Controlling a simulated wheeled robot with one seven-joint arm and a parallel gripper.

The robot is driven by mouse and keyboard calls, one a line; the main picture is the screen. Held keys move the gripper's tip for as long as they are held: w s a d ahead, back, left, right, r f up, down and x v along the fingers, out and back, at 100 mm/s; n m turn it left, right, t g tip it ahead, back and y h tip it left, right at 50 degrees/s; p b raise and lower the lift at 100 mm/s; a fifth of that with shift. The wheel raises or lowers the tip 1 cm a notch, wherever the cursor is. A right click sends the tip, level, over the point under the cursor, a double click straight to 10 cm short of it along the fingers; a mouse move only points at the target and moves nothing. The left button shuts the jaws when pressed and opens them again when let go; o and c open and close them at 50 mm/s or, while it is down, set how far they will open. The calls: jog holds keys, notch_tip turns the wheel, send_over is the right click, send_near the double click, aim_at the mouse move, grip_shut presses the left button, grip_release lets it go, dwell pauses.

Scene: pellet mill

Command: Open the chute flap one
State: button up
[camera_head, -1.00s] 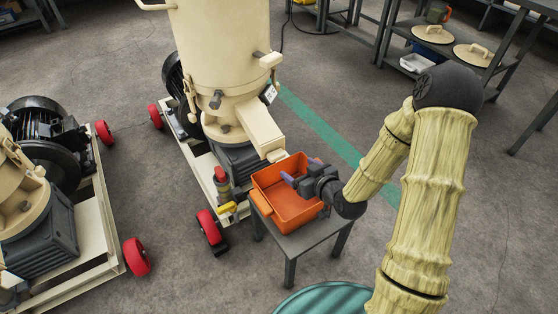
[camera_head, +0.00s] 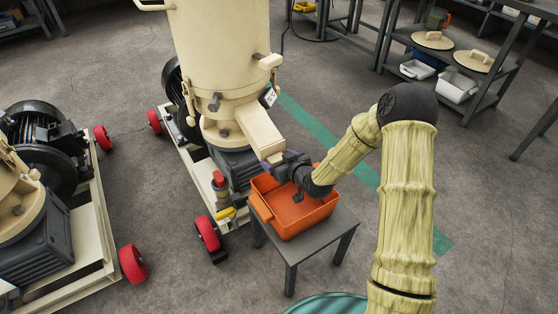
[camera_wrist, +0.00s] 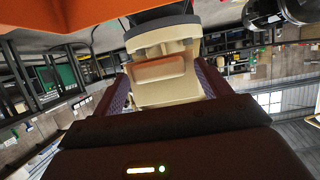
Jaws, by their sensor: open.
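The cream discharge chute (camera_head: 258,130) slopes down from the middle pellet mill toward an orange bin. My gripper (camera_head: 285,163) is at the lower end of the chute and hides most of the flap there. In the wrist view the cream chute end (camera_wrist: 165,92) shows ahead, with an orange-tinted panel on its face that looks like the flap (camera_wrist: 158,69). My gripper (camera_wrist: 162,88) is open, one finger on each side of the chute end in the picture. I cannot tell whether the fingers touch it.
The orange bin (camera_head: 290,215) stands on a small grey table (camera_head: 318,245) just below my gripper. A red button and yellow handle (camera_head: 226,212) sit left of it. A second mill (camera_head: 30,215) is at left; shelves (camera_head: 455,85) stand at back right.

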jog(key=c, duration=1.4)
